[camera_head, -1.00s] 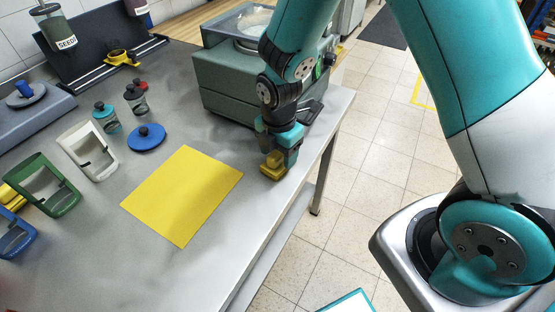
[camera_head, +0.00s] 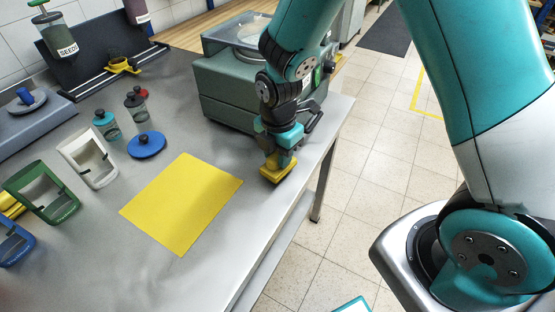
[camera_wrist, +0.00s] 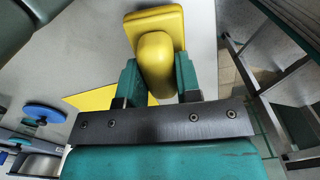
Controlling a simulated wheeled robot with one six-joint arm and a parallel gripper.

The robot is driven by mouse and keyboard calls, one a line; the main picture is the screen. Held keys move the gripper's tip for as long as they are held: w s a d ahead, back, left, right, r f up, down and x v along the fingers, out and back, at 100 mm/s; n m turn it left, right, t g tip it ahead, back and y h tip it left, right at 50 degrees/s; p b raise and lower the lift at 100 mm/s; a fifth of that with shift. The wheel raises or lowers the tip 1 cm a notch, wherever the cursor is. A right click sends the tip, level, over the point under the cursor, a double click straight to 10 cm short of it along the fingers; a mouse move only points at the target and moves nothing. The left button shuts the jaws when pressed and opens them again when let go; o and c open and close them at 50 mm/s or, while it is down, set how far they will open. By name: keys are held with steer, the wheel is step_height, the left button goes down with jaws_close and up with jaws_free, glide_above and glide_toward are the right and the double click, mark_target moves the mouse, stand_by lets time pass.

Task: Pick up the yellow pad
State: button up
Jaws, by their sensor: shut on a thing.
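The yellow pad (camera_head: 277,171) is a small block with a rounded grip on a flat rectangular base, near the right edge of the grey table. My gripper (camera_head: 279,156) is above it, shut on its rounded grip. In the wrist view the pad (camera_wrist: 155,52) sits between the two teal fingers of my gripper (camera_wrist: 157,82), with its base beyond them. I cannot tell whether the base touches the table.
A flat yellow sheet (camera_head: 182,203) lies left of the pad. A grey-green machine (camera_head: 228,92) stands close behind my gripper. A blue lid (camera_head: 147,145), small bottles and white (camera_head: 98,180) and green (camera_head: 63,212) frames are farther left. The table edge drops to tiled floor on the right.

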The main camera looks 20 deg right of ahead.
step_height(320, 180, up, 18)
stand_by(0.3)
